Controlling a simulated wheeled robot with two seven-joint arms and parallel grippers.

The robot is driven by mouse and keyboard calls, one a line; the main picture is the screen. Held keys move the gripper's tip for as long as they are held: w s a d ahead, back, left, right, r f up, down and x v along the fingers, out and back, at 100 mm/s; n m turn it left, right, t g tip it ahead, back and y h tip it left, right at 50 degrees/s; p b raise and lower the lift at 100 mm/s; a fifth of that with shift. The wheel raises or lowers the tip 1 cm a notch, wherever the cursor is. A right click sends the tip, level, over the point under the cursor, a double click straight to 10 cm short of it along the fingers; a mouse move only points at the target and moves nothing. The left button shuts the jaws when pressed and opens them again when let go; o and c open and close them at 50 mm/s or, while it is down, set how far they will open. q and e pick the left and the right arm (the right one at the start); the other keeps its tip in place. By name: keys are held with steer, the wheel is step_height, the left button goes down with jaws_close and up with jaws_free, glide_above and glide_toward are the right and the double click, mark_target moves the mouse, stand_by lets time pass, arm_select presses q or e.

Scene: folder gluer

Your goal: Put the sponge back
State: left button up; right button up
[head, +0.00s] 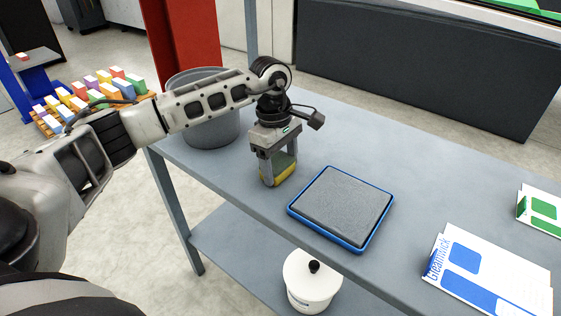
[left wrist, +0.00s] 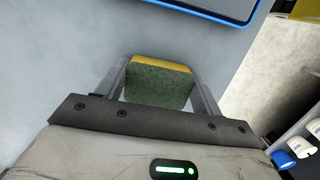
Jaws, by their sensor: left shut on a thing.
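A yellow and green sponge (head: 281,172) is held between the fingers of my left gripper (head: 278,168), over the grey table, to the left of a blue-rimmed tray. In the left wrist view the sponge (left wrist: 158,84) sits between the two fingers of my left gripper (left wrist: 160,88), green face toward the camera and yellow along the far edge. I cannot tell whether the sponge touches the table. My right gripper is not in view.
The blue tray (head: 364,246) with a grey pad (head: 345,206) lies on the table (head: 410,165). A grey bin (head: 212,133) stands behind my left arm. Printed cartons (head: 485,275) lie at the right. A white pot (head: 311,285) is on the lower shelf.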

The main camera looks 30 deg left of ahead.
mark_target(275, 160)
arm_select(q)
steer(key=shift+f, duration=0.15)
steer(key=o, duration=1)
steer(key=shift+c, duration=0.2)
steer(key=shift+r, duration=0.35)
step_height(275, 160, up, 12)
steer(key=a, duration=0.1)
steer(key=shift+a+f, duration=0.2)
steer(key=shift+a, duration=0.05)
steer(key=shift+w, duration=0.1)
